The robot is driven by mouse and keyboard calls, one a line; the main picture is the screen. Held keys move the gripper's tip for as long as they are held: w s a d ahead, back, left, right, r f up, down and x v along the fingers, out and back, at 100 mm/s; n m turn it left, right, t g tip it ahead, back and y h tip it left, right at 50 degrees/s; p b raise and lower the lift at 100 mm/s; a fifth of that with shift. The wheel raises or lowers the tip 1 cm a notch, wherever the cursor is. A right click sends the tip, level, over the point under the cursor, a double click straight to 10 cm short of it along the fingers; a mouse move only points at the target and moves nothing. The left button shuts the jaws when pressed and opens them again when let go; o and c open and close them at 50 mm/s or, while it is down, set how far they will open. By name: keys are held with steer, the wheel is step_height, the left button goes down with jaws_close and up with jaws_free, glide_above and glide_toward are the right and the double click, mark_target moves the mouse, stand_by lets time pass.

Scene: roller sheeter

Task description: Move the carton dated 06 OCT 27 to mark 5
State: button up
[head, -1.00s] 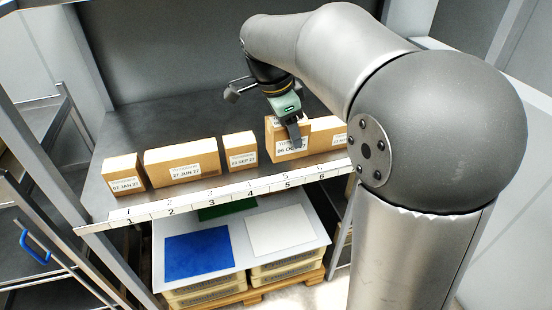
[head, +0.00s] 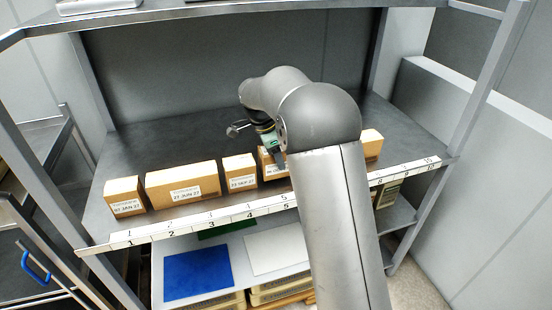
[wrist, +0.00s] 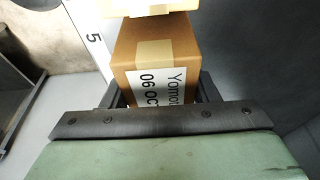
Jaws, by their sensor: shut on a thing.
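The carton dated 06 OCT 27 (wrist: 155,60) is brown with a white label and pale tape, and sits between my gripper's two dark fingers in the wrist view. In the head view the carton (head: 268,170) is at the shelf's front, to the right of the 21 SEP 27 carton, partly hidden by my arm. My gripper (head: 276,156) is shut on it from above. Mark 5 (head: 286,205) is on the white numbered strip just in front; it also shows left of the carton in the wrist view (wrist: 95,38). Whether the carton touches the shelf is unclear.
To the left stand the cartons dated 21 SEP 27 (head: 240,173), 27 JUN 27 (head: 183,181) and 07 JAN 27 (head: 125,197). Another carton (head: 373,141) shows right of my arm. The shelf behind the row is clear. My arm hides the strip's middle marks.

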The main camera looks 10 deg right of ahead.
steer(key=shift+f, duration=0.8)
steer(key=shift+f, duration=0.15)
steer(key=o, duration=1.1)
steer(key=shift+c, duration=0.2)
steer(key=shift+s, duration=0.1)
steer(key=v, duration=1.2)
